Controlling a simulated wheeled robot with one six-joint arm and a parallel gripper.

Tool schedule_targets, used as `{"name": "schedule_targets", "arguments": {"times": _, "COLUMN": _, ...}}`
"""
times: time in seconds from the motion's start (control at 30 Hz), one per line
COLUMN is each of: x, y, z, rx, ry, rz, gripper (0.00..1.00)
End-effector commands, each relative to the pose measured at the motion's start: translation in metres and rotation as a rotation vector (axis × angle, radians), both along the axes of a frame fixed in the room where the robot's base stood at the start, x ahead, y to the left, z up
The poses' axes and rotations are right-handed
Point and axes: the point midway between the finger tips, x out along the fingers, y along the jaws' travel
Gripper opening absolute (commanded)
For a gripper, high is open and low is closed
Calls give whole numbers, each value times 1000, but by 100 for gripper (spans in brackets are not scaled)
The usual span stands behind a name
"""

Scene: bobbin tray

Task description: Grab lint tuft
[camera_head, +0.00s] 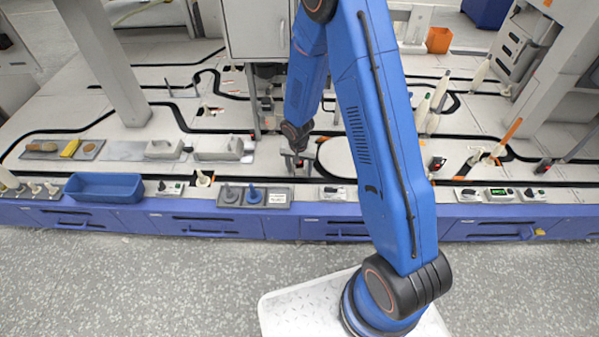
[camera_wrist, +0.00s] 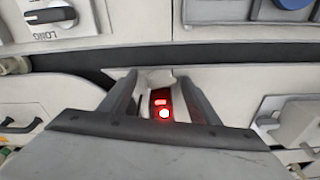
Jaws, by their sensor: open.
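My gripper (camera_head: 296,163) is lowered over the worktop near its front, just left of a white rounded plate (camera_head: 338,158). In the wrist view my gripper (camera_wrist: 158,80) is open, with a dark finger on each side. A pale, smooth-looking patch (camera_wrist: 157,76) shows between the fingertips, with a small red-lit part (camera_wrist: 163,106) nearer the palm. I cannot tell whether the pale patch is the lint tuft or part of the bench. No lint tuft can be made out clearly in the head view.
A grey tray with two round-based pegs (camera_head: 278,196) sits at the front edge. A blue bin (camera_head: 104,187) stands left. A hanging cabinet (camera_head: 257,30) is behind my arm. In the wrist view, a labelled dial box (camera_wrist: 62,17) is upper left.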

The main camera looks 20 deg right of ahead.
Motion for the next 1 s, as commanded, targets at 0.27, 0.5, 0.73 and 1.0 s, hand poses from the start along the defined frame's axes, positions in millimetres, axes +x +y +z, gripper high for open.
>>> {"name": "schedule_targets", "arguments": {"times": 0.27, "x": 0, "y": 0, "z": 0, "rx": 0, "ry": 0, "rz": 0, "gripper": 35}}
{"name": "schedule_targets", "arguments": {"times": 0.5, "x": 0, "y": 0, "z": 0, "rx": 0, "ry": 0, "rz": 1, "gripper": 10}}
{"name": "schedule_targets", "arguments": {"times": 0.73, "x": 0, "y": 0, "z": 0, "rx": -1, "ry": 0, "rz": 0, "gripper": 9}}
{"name": "schedule_targets", "arguments": {"times": 1.0, "x": 2, "y": -2, "z": 7, "rx": -1, "ry": 0, "rz": 0, "gripper": 10}}
